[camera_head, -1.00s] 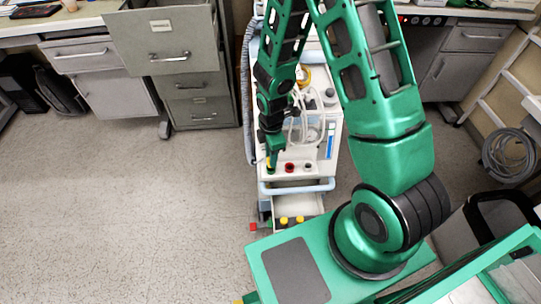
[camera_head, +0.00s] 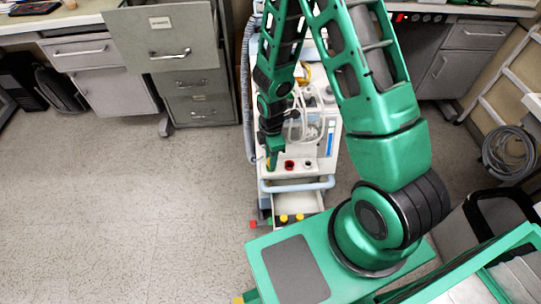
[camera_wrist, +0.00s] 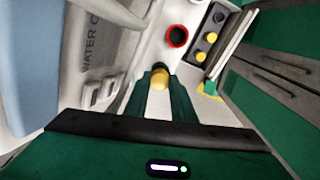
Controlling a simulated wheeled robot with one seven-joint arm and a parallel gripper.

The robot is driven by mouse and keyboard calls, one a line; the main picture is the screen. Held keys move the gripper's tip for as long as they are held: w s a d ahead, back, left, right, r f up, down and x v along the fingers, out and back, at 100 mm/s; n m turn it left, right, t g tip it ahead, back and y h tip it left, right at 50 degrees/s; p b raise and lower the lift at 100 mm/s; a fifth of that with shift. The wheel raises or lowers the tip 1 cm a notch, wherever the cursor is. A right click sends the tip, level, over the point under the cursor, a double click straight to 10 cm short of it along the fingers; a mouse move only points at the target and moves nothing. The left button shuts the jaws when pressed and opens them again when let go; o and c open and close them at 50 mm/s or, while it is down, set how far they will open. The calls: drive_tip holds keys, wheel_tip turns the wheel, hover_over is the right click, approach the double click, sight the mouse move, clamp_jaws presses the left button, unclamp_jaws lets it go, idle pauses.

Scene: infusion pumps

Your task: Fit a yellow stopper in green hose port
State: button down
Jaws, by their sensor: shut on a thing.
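My gripper (camera_head: 273,156) is at the left end of the front ledge of the white pump cart (camera_head: 318,178). In the wrist view my gripper (camera_wrist: 160,98) is shut on a yellow stopper (camera_wrist: 159,79), which sits between the green fingertips. The green hose port is not clearly visible; the stopper and fingers cover that spot. I cannot tell whether the stopper is seated or just above the ledge. A red port (camera_head: 290,165) is just right of the gripper and also shows in the wrist view (camera_wrist: 177,37). A black port (camera_head: 308,165) lies beyond it.
Below the ledge is a light blue handle (camera_head: 299,187) and an open drawer (camera_head: 299,204) with yellow stoppers (camera_head: 284,218). Clear tubing and a canister stand behind the ports. A filing cabinet (camera_head: 192,85) is left of the cart. The floor at left is clear.

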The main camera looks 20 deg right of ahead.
drive_tip(key=shift+f, duration=0.45)
drive_tip(key=c, duration=1.4)
unclamp_jaws()
wheel_tip(320, 180, up, 11)
drive_tip(key=shift+f, duration=0.2)
drive_tip(key=shift+r, duration=0.1)
drive_tip(key=s+d+r+m+h, duration=0.1)
drive_tip(key=s+d+r+m, duration=0.2)
drive_tip(key=d+r+m, duration=0.3)
drive_tip(key=s+d+r+m, duration=0.3)
drive_tip(key=d+r+m, duration=0.2)
drive_tip(key=d+r, duration=0.25)
drive_tip(key=s+d+r+m, duration=0.2)
drive_tip(key=s+r+m, duration=0.3)
drive_tip(key=s, duration=0.3)
drive_tip(key=s+d+r+m+y, duration=0.1)
drive_tip(key=s+d+r+m, duration=0.1)
drive_tip(key=s+r+m, duration=0.4)
drive_tip(key=s+m, duration=0.2)
drive_tip(key=s, duration=0.1)
drive_tip(key=shift+d, duration=0.35)
